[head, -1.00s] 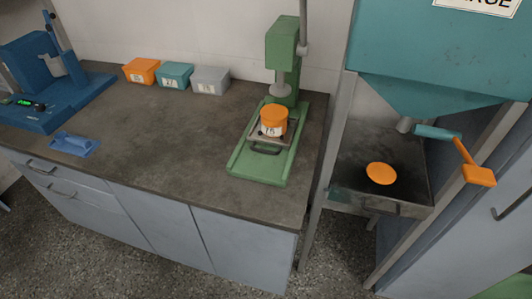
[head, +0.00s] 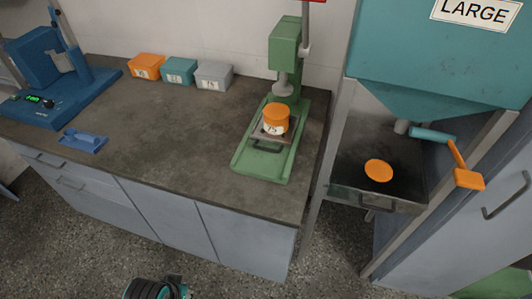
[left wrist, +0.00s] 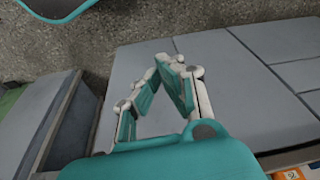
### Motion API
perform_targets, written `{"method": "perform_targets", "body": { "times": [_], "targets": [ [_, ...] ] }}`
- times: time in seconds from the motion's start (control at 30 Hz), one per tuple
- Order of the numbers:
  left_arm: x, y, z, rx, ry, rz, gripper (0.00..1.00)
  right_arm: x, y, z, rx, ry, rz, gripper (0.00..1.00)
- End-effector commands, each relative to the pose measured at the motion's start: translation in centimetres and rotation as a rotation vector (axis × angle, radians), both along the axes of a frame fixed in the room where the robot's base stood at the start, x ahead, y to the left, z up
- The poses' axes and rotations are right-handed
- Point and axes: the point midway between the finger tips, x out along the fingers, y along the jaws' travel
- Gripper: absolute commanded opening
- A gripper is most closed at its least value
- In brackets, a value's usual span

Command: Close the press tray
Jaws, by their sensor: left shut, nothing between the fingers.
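The green press (head: 284,52) stands at the right end of the bench. Its metal tray (head: 279,138) with a dark handle (head: 267,146) sits on the green base (head: 262,164). The tray extends forward from under the ram (head: 283,89). A white container with an orange lid (head: 275,112) stands upright on the tray, in front of the ram. My left gripper (left wrist: 176,66) shows in the left wrist view, shut and empty, above the floor and grey cabinet fronts, away from the press. My right gripper is not in view.
A teal hopper (head: 430,60) on a metal frame stands right of the bench, with an orange-handled lever (head: 466,178). Orange, teal and grey boxes (head: 146,66) line the wall. A blue machine (head: 45,75) is at the left. The middle bench top (head: 170,120) is clear.

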Motion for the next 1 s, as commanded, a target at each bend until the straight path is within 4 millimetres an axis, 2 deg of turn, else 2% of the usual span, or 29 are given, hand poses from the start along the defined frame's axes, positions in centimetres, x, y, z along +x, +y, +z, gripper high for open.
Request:
{"method": "perform_targets", "body": {
  "times": [0.03, 0.17, 0.23, 0.3, 0.47, 0.67, 0.8, 0.9, 1.0],
  "targets": [
    [-0.1, 0.0, 1.6, 0.0, -0.009, -0.001, 0.0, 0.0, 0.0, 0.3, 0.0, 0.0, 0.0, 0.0],
    [0.0, -0.1, 5.2, 0.003, -0.035, -0.019, 0.0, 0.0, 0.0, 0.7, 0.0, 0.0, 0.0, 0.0],
    [0.7, -0.6, 7.6, 0.013, -0.074, -0.067, 0.0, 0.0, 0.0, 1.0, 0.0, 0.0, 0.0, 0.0],
    [2.7, -1.7, 9.3, 0.044, -0.145, -0.177, 0.0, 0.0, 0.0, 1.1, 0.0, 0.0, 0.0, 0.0],
    [7.2, -4.4, 10.7, 0.129, -0.286, -0.41, 0.0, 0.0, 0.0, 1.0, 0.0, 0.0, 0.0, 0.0],
    [13.1, -8.6, 12.9, 0.296, -0.484, -0.735, 0.0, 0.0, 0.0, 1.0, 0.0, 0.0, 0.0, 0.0],
    [17.2, -12.2, 15.1, 0.486, -0.647, -1.005, 0.0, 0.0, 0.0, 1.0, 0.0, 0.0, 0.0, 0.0],
    [19.6, -14.8, 16.7, 0.647, -0.752, -1.193, 0.0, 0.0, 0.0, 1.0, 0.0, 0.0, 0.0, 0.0],
    [20.9, -16.5, 17.7, 0.769, -0.821, -1.318, 0.0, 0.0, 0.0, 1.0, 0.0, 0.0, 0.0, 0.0]
  ]
}}
